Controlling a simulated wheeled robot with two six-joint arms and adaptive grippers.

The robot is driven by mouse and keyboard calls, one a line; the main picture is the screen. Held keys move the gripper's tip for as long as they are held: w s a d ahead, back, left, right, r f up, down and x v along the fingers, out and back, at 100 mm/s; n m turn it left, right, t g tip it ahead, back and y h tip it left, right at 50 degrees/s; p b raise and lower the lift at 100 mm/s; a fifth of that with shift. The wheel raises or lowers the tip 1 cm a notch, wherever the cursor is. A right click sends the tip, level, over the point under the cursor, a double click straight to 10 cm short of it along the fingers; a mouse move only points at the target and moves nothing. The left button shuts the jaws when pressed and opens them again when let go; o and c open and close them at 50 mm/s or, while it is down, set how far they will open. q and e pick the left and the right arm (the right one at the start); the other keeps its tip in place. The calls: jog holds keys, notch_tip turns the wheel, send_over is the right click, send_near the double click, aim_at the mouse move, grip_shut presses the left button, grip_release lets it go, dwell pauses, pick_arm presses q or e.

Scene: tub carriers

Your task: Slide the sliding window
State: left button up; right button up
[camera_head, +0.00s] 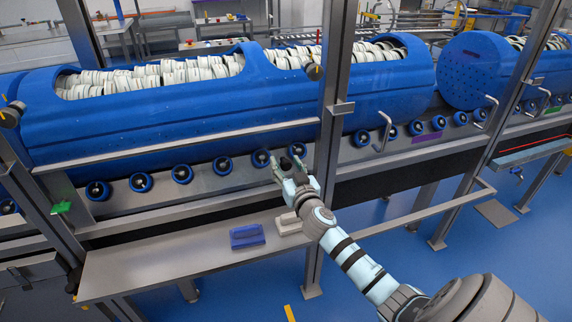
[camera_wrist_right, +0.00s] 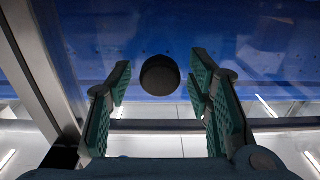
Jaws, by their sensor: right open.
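The sliding window is a clear pane in a grey metal frame, with a pale lower rail (camera_head: 180,146) and a thick upright post (camera_head: 334,70). The glass itself is hard to make out in the head view. A round black knob (camera_wrist_right: 160,74) shows in the right wrist view, between and just beyond the fingertips. My right gripper (camera_head: 287,166) is open at the window, left of the post. Its green-padded fingers stand either side of the knob with gaps, and I see no contact. My left gripper is out of view.
Behind the window, blue tubs (camera_head: 180,115) full of white round parts rest on a row of rollers (camera_head: 182,174). A metal shelf (camera_head: 160,268) below holds a blue block (camera_head: 247,236) and a pale block (camera_head: 289,223). A metal handle (camera_head: 384,131) stands right of the post.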

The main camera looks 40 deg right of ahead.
jog(key=shift+w+d, duration=0.1)
jog(key=shift+w, duration=0.2)
jog(key=shift+c, duration=0.3)
grip_shut()
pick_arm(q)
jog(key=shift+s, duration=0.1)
